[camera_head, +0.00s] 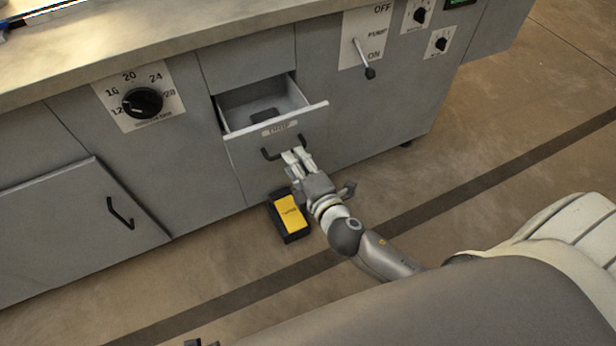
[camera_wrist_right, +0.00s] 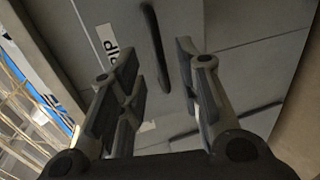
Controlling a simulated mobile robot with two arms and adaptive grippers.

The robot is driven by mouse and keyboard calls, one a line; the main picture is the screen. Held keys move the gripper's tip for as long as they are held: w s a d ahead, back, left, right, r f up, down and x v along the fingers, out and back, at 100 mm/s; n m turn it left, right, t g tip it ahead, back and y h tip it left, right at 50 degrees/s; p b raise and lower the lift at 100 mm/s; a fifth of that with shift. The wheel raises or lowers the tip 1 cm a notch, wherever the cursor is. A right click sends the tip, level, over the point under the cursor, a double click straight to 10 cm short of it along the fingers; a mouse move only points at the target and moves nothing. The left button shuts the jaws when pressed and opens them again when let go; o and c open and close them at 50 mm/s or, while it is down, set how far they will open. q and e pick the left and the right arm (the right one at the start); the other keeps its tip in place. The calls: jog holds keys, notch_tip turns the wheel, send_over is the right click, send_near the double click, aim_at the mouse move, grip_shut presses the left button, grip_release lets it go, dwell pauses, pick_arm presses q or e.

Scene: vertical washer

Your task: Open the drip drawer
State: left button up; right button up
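The drip drawer (camera_head: 262,146) is a grey drawer with a label on its front. It stands partly pulled out of the cabinet, and its inside shows from above. Its dark bar handle (camera_head: 284,149) also shows in the right wrist view (camera_wrist_right: 157,48). My right gripper (camera_head: 298,158) is at the handle, low in front of the drawer. In the wrist view its fingers are spread, with the handle between their tips and a gap on both sides. Small dark parts at the bottom edge of the head view may be my left gripper; its state does not show.
A yellow-and-black box (camera_head: 290,216) is on the floor below the drawer, close to my right gripper. A dial (camera_head: 143,103) and a cabinet door (camera_head: 80,220) are to the left. The floor in front is largely clear.

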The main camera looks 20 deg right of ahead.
jog(key=v, duration=0.7)
jog(key=shift+w, duration=0.1)
jog(key=s+d+f+m+g+h, duration=0.1)
jog(key=s+d+f+m+g, duration=0.2)
jog(key=f, duration=0.6)
jog(key=s+f+m+g, duration=0.4)
jog(key=s+f+m, duration=0.1)
jog(key=f, duration=0.4)
jog(key=s+d+f+m+g+h, duration=0.1)
jog(key=s+d+f+m+g, duration=0.3)
jog(key=f, duration=0.6)
jog(key=s+a+f+m+g+y, duration=0.1)
jog(key=s+a+f+m+g, duration=0.1)
jog(key=s+a+f+m, duration=0.3)
pick_arm(q)
jog(key=s+a+g+p, duration=0.1)
jog(key=s+a+p, duration=0.2)
jog(key=s+p, duration=1.2)
jog(key=shift+s+r+p, duration=0.35)
jog(key=shift+s, duration=0.3)
pick_arm(e)
jog(key=s+d, duration=0.1)
jog(key=s, duration=0.7)
jog(key=s+d+n+g, duration=0.1)
jog(key=s+d, duration=0.1)
jog(key=s, duration=0.7)
jog(key=shift+s+d+g, duration=0.25)
jog(key=shift+d+g, duration=0.05)
